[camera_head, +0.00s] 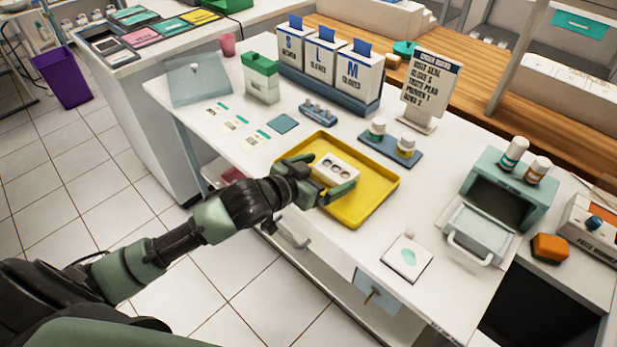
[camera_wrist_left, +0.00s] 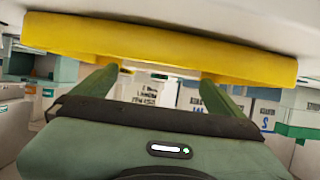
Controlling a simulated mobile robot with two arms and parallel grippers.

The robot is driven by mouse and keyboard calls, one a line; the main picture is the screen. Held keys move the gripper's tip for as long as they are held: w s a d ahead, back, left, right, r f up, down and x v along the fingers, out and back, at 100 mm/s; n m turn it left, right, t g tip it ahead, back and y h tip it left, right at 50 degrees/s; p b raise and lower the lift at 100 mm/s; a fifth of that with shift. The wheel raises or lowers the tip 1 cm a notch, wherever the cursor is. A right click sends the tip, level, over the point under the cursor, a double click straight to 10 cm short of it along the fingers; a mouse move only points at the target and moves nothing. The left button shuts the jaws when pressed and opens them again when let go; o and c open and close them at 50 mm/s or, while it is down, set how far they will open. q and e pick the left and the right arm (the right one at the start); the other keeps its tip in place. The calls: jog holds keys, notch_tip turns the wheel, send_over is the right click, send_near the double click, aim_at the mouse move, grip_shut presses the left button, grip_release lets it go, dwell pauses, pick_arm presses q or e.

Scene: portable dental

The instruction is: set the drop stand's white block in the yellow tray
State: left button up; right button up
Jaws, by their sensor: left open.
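The white block (camera_head: 337,166), with round holes in its top, sits within the yellow tray (camera_head: 378,187) in the head view, near its middle. My left gripper (camera_head: 328,173) reaches over the tray's near side. Its open fingers lie on either side of the block; whether they touch it cannot be told. In the left wrist view the tray (camera_wrist_left: 150,43) is a yellow band across the top. The open left gripper (camera_wrist_left: 160,84) shows its two green fingers below that band, and the block is mostly hidden there. My right gripper is not in view.
Glove boxes (camera_head: 331,70) and a sign (camera_head: 430,82) stand farther back. A pale green open-doored box (camera_head: 497,202) is at the right. A white pad (camera_head: 408,258) lies near the front edge.

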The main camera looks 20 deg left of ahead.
pick_arm(q)
jog(key=v, duration=0.8)
jog(key=shift+s+r, duration=0.1)
jog(key=shift+a, duration=0.1)
